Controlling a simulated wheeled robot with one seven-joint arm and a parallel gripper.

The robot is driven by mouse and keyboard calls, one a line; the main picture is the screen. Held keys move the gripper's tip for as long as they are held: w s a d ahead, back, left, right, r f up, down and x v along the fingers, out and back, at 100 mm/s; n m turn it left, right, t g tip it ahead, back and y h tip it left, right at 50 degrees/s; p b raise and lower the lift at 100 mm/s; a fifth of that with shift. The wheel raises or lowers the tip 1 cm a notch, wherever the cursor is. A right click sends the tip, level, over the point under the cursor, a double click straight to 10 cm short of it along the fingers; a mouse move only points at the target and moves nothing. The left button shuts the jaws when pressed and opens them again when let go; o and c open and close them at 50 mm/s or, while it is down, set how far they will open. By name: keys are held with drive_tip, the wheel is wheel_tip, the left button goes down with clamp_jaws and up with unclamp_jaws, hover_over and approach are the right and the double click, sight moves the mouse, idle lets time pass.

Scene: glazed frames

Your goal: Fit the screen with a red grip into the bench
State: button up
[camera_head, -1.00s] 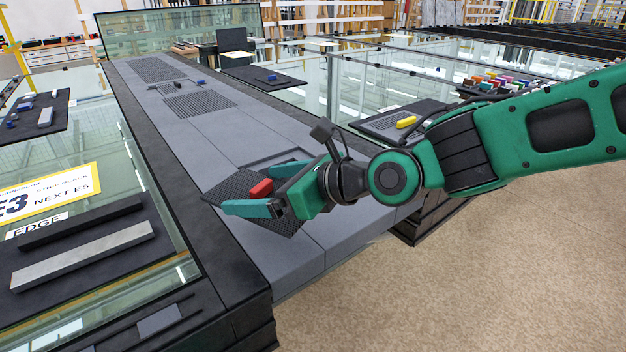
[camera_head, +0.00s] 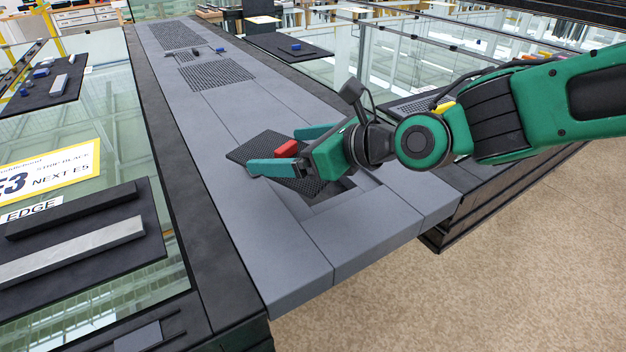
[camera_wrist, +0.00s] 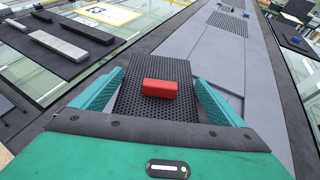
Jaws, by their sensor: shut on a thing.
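The screen (camera_head: 251,150) is a dark perforated plate with a red grip (camera_head: 287,149) on top. In the wrist view the red grip (camera_wrist: 159,88) sits between the fingers and the plate (camera_wrist: 172,68) reaches out ahead. The grey bench (camera_head: 275,240) has a framed recess (camera_head: 336,193) with a dark opening, partly under the screen and my gripper. The screen lies askew to the recess and overhangs it to the left and back. Its height above the bench cannot be told.
Farther along the bench are perforated panels (camera_head: 217,75) and a small blue-gripped part (camera_head: 221,50). A black mat with bars (camera_head: 70,240) lies on the glass at left. A yellow grip (camera_head: 443,107) shows behind my arm. The bench's front end is clear.

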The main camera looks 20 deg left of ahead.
drive_tip(key=shift+w+d, duration=0.4)
drive_tip(key=shift+w, duration=0.05)
drive_tip(key=shift+w+f, duration=0.25)
drive_tip(key=shift+w, duration=0.3)
drive_tip(key=shift+w+a+f, duration=0.2)
drive_tip(key=shift+w+f, duration=2.4)
drive_tip(key=shift+w+a+f, duration=0.2)
drive_tip(key=shift+w+f, duration=2.4)
drive_tip(key=shift+f, duration=0.3)
drive_tip(key=o, duration=0.8)
drive_tip(key=shift+c, duration=0.2)
drive_tip(key=shift+r, duration=0.1)
